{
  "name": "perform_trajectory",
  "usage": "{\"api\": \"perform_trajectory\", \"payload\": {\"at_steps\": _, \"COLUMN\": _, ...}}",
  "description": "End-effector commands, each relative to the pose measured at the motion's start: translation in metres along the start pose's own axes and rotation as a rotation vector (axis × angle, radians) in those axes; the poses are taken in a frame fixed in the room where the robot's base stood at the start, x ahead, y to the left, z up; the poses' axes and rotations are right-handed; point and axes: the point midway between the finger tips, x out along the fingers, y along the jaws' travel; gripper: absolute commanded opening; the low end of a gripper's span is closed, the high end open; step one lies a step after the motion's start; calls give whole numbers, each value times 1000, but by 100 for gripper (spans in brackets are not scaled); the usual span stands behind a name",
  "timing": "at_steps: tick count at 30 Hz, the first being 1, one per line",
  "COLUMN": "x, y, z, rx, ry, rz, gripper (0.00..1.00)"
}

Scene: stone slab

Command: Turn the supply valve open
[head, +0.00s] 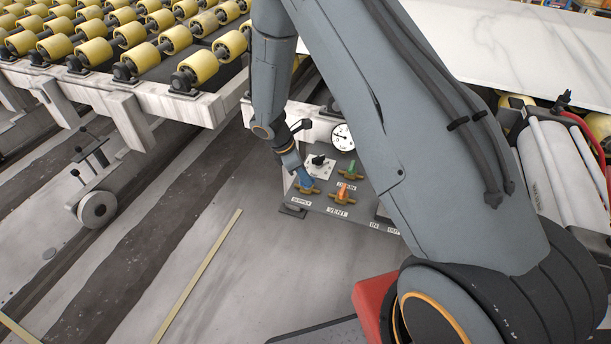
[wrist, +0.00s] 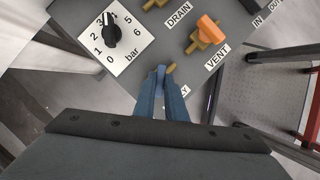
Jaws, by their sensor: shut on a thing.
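The supply valve (head: 305,181) is at the left front of a grey panel, with a blue handle on a brass body. Its label is partly covered in the wrist view, where a brass end of the valve (wrist: 171,69) shows beside the fingertips. My gripper (head: 298,174) comes down from above and is shut on the blue handle. In the wrist view the fingers of my gripper (wrist: 162,76) are close together around it and hide most of it. How far the handle is turned cannot be told.
The orange vent valve (head: 344,192) is close on the right, and the green drain valve (head: 350,170) is behind it. A black dial knob (wrist: 111,36) on a white bar scale is nearby. A pressure gauge (head: 342,136) stands behind the panel. Open floor lies to the left.

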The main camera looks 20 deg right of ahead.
Motion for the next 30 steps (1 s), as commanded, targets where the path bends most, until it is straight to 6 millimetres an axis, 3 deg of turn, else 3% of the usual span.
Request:
{"api": "perform_trajectory", "payload": {"at_steps": 15, "x": 2, "y": 4, "z": 1, "rx": 420, "ry": 0, "rz": -174, "gripper": 0}}
{"api": "perform_trajectory", "payload": {"at_steps": 30, "x": 1, "y": 4, "z": 2, "rx": 605, "ry": -2, "rz": -251, "gripper": 0}}
